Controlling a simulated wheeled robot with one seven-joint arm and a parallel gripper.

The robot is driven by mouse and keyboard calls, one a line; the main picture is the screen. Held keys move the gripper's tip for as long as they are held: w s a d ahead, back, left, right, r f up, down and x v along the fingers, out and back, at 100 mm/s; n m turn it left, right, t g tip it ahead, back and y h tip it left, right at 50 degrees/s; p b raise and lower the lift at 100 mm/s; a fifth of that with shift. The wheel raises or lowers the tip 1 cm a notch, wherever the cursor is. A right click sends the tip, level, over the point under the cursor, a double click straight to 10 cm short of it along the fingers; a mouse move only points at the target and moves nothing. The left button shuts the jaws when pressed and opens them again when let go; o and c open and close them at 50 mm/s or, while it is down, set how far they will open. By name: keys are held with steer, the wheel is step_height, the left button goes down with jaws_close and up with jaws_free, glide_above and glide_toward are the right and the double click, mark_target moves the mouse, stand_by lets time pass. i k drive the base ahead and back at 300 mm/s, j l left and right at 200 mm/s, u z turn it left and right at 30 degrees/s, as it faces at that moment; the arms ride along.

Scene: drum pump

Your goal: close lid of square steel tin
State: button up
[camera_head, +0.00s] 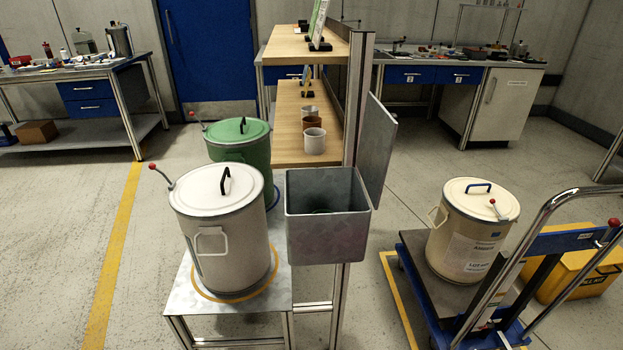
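The square steel tin (326,236) is a grey, open-topped metal box in the middle of the view, fixed beside or against an upright metal post. Its dark inside shows from above. A flat grey steel panel (377,150), which looks like its lid, stands nearly upright at the tin's right rear, swung away from the opening. The hinge between them is not clear, partly hidden by the post. My gripper is not in view.
A white lidded drum (224,240) stands left of the tin on a metal stand, with a green drum (239,148) behind. A cream drum (465,240) sits on a blue trolley (565,245) at right. Wooden shelves (290,130) holding cups stand behind. Floor between tin and trolley is clear.

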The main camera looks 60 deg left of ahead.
mark_target(379, 130)
steer(key=u, duration=0.5)
steer(key=l+u, duration=0.1)
steer(key=u, duration=0.4)
steer(key=l+u, duration=0.1)
steer(key=u, duration=0.4)
steer(key=l+u, duration=0.1)
steer(key=u, duration=0.4)
steer(key=l+u, duration=0.1)
steer(key=u, duration=0.9)
